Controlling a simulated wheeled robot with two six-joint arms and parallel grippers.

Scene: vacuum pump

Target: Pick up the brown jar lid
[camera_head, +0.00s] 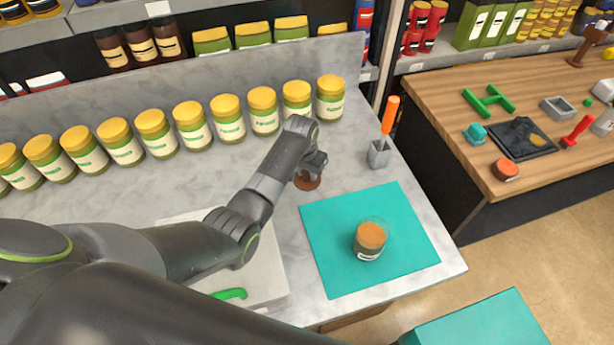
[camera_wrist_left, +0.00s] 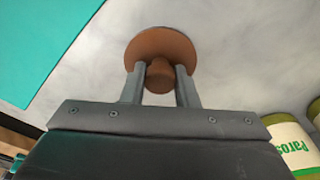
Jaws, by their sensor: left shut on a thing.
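The brown jar lid (camera_head: 307,182) is a round disc with a knob, close to the marble counter behind the teal mat. In the left wrist view the lid (camera_wrist_left: 162,47) shows its disc beyond my fingers. My left gripper (camera_head: 312,168) is above it, and in the left wrist view the gripper's fingers (camera_wrist_left: 160,80) are closed on either side of the lid's knob. I cannot tell whether the lid touches the counter. My right gripper is not in view.
A jar with orange contents (camera_head: 369,240) stands on the teal mat (camera_head: 325,270). A row of yellow-lidded jars (camera_head: 228,118) lines the back of the counter. A grey holder with an orange-handled tool (camera_head: 379,153) stands to the right. A white board (camera_head: 268,270) lies at the front left.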

